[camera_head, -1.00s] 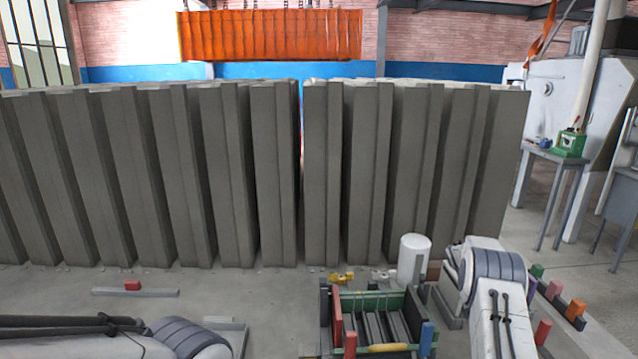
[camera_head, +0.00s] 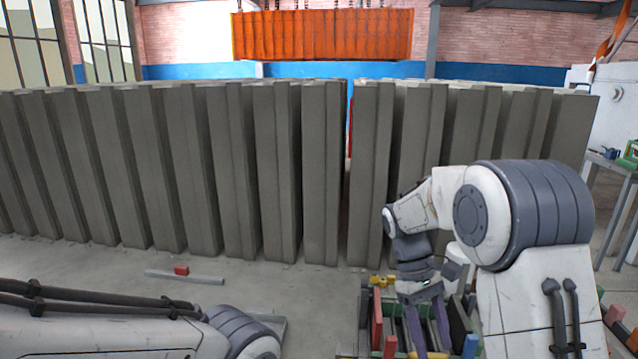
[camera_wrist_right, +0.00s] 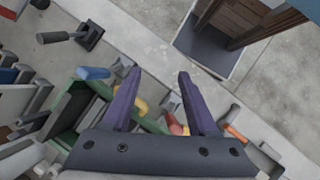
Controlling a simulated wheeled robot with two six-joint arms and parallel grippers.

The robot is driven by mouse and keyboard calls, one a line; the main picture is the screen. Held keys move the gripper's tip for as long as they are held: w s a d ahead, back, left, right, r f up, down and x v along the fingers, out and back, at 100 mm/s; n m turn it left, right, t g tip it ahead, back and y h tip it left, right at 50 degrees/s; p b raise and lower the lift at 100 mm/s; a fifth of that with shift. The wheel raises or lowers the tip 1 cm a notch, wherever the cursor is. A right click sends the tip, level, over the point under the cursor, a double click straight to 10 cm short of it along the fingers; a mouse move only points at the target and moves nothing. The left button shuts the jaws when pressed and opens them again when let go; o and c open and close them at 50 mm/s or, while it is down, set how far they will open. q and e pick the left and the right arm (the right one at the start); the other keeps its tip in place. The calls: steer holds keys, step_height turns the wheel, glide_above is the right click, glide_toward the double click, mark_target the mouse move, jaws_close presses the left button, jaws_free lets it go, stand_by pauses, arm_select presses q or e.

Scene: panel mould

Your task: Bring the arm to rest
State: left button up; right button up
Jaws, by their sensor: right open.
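My right gripper (camera_head: 428,335) has purple fingers. In the head view it hangs pointing down in front of the green-framed mould (camera_head: 467,322) and partly covers it. In the right wrist view the fingers (camera_wrist_right: 160,75) stand apart with nothing between them, and the mould's green wall (camera_wrist_right: 68,113) shows at the left. My left arm lies low at the lower left of the head view; its gripper is outside the picture.
A row of tall grey concrete panels (camera_head: 270,170) stands behind the mould. A metal table (camera_head: 610,165) stands at the right. The floor between the bar and the panels is clear.

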steer(key=s+a+r+n+t+y, duration=0.1)
steer(key=s+a+t, duration=0.4)
steer(key=s+a, duration=1.1)
steer(key=s+n+y, duration=0.1)
steer(key=s+y, duration=0.1)
steer(key=s, duration=0.2)
steer(key=shift+s+a+y, duration=0.25)
steer(key=shift+a+y, duration=0.15)
